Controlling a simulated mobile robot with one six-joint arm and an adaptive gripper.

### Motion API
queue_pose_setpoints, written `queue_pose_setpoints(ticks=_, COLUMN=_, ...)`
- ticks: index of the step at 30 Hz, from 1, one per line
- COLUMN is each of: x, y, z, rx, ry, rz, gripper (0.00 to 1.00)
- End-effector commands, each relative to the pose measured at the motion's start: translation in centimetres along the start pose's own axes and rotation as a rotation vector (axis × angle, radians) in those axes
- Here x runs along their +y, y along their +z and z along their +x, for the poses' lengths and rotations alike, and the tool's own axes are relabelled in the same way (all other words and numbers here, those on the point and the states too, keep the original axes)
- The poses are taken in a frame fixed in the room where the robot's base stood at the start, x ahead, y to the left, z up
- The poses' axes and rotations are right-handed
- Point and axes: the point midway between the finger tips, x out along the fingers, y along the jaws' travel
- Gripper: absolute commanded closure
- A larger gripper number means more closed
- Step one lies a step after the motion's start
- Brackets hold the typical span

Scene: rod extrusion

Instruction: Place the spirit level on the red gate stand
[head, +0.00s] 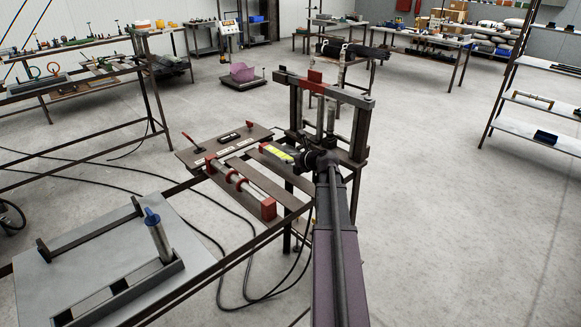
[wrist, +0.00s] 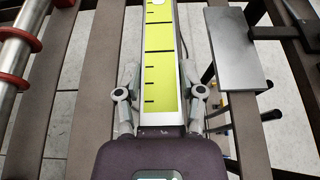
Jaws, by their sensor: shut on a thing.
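The spirit level (head: 280,154) is a long bar with a yellow-green face, over the slatted bench top. In the wrist view the level (wrist: 160,75) runs away from me, with white edges and black marks. My gripper (head: 301,159) is shut on its near part, with one finger on each side in the wrist view (wrist: 161,95). The far end of the level is cut off there. A gate-shaped stand (head: 315,78) with dark posts and a partly red crossbar rises behind and right of my gripper. I cannot tell whether the level touches the slats.
A metal rod (head: 238,184) with red rings and red end blocks lies left of the level. A grey plate (wrist: 232,48) is close on the right in the wrist view. A grey board (head: 100,255) with a blue-topped cylinder (head: 157,235) is at front left. Floor is open at right.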

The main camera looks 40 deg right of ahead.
Motion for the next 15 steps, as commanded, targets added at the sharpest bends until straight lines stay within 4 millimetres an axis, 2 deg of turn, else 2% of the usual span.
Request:
queue_pose_setpoints(ticks=1, x=-0.5, y=0.1, z=0.7, rx=-0.001, ry=0.000, rz=0.001, gripper=1.00)
queue_pose_setpoints(ticks=9, x=-0.2, y=-2.4, z=1.4, rx=-0.001, ry=0.000, rz=0.000, gripper=1.00)
queue_pose_setpoints(ticks=15, x=-0.2, y=-3.2, z=1.7, rx=-0.001, ry=0.000, rz=0.000, gripper=1.00)
